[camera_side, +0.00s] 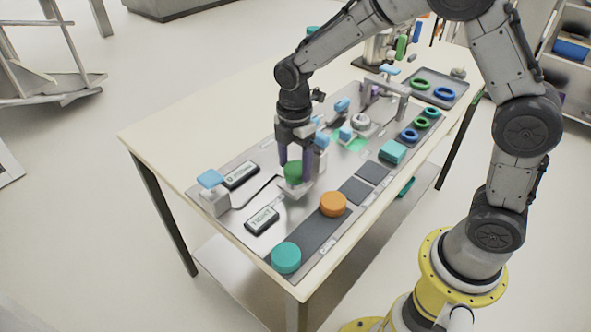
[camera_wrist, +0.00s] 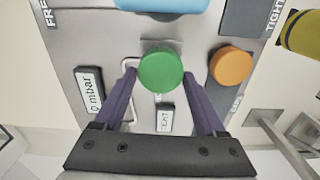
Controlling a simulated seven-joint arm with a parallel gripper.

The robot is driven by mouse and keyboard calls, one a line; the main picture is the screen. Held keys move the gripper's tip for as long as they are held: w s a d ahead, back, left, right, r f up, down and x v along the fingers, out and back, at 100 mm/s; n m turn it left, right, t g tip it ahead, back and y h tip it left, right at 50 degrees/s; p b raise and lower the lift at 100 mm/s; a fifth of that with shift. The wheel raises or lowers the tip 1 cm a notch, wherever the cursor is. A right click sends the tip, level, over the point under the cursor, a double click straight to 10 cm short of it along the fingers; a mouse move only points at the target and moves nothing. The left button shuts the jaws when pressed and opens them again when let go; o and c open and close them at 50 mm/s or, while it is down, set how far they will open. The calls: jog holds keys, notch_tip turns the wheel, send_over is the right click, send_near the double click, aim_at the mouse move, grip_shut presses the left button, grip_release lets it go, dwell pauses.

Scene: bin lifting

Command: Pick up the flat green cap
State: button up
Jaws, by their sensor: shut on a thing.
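The flat green cap (camera_side: 293,171) is a round disc over a small pale metal block (camera_side: 296,189) on the work board. In the wrist view the green cap (camera_wrist: 161,70) lies between the tips of my two purple fingers. My gripper (camera_side: 296,168) points down and is shut on the cap, one finger on each side; it also shows in the wrist view (camera_wrist: 160,76). I cannot tell whether the cap touches the block below it.
An orange disc (camera_side: 333,204) and a teal disc (camera_side: 286,257) lie on the board's near strip. A blue-topped block (camera_side: 211,180) stands left. A teal box (camera_side: 392,152) and several green and blue rings lie to the right. The table's left end (camera_side: 160,135) is bare.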

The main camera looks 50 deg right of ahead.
aim_at(294, 169)
jog(key=c, duration=0.6)
jog(key=shift+o, duration=0.2)
jog(key=shift+r, duration=0.55)
notch_tip(294, 169, up, 2)
jog(key=shift+r, duration=0.2)
jog(key=s+d+r, duration=0.2)
jog(key=s+r, duration=1.1)
jog(key=shift+s, duration=0.4)
